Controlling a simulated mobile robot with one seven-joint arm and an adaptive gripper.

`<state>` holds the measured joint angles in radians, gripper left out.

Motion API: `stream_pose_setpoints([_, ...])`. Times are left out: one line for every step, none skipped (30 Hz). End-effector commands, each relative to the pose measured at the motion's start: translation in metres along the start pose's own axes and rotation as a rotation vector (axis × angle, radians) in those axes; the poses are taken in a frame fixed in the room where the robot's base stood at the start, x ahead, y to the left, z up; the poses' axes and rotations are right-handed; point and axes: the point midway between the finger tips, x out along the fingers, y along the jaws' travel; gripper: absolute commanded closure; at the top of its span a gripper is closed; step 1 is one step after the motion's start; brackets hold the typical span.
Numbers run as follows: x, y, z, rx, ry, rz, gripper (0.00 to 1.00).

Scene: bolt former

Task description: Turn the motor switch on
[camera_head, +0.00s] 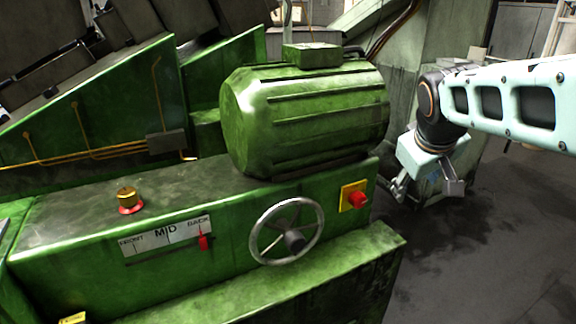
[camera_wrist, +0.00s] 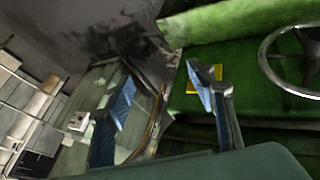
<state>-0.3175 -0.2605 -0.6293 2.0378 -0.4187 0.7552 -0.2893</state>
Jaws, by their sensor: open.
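The likely motor switch is a red rotary knob (camera_head: 357,199) on a yellow plate (camera_head: 347,190), on the green machine's front face below the motor's right end. In the wrist view, part of the yellow plate (camera_wrist: 218,72) shows behind one finger, which hides the knob. My gripper (camera_head: 426,190) is open and empty, in the air to the right of the switch and apart from it. Its two fingers, with blue inner pads, also show wide apart in the wrist view (camera_wrist: 160,97).
A metal handwheel (camera_head: 287,232) sticks out left of the switch. The green motor (camera_head: 305,115) is above. A green step (camera_head: 290,285) juts out below. Floor at right is open.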

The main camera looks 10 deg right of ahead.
Motion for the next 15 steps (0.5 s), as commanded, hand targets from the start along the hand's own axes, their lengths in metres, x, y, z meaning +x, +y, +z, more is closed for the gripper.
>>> stream_pose_setpoints([0.014,0.011,0.0,-0.024,-0.01,0.032,0.49])
stream_pose_setpoints([0.019,0.018,0.0,-0.036,-0.017,0.051,0.49])
stream_pose_setpoints([0.024,0.028,-0.001,-0.055,-0.024,0.076,0.49])
stream_pose_setpoints([0.028,0.035,-0.001,-0.067,-0.031,0.094,0.49])
stream_pose_setpoints([0.032,0.042,-0.001,-0.079,-0.036,0.112,0.49])
stream_pose_setpoints([0.036,0.051,-0.002,-0.098,-0.044,0.136,0.49])
stream_pose_setpoints([0.039,0.058,-0.002,-0.111,-0.05,0.154,0.49])
stream_pose_setpoints([0.042,0.065,-0.003,-0.124,-0.057,0.172,0.49])
stream_pose_setpoints([0.045,0.073,-0.003,-0.142,-0.066,0.196,0.49])
stream_pose_setpoints([0.047,0.08,-0.003,-0.156,-0.072,0.214,0.49])
stream_pose_setpoints([0.048,0.082,-0.001,-0.15,-0.084,0.217,0.49])
stream_pose_setpoints([0.05,0.075,0.006,-0.098,-0.1,0.19,0.49])
stream_pose_setpoints([0.053,0.07,0.01,-0.066,-0.111,0.175,0.49])
stream_pose_setpoints([0.056,0.066,0.015,-0.033,-0.124,0.16,0.49])
stream_pose_setpoints([0.061,0.059,0.02,0.01,-0.139,0.14,0.49])
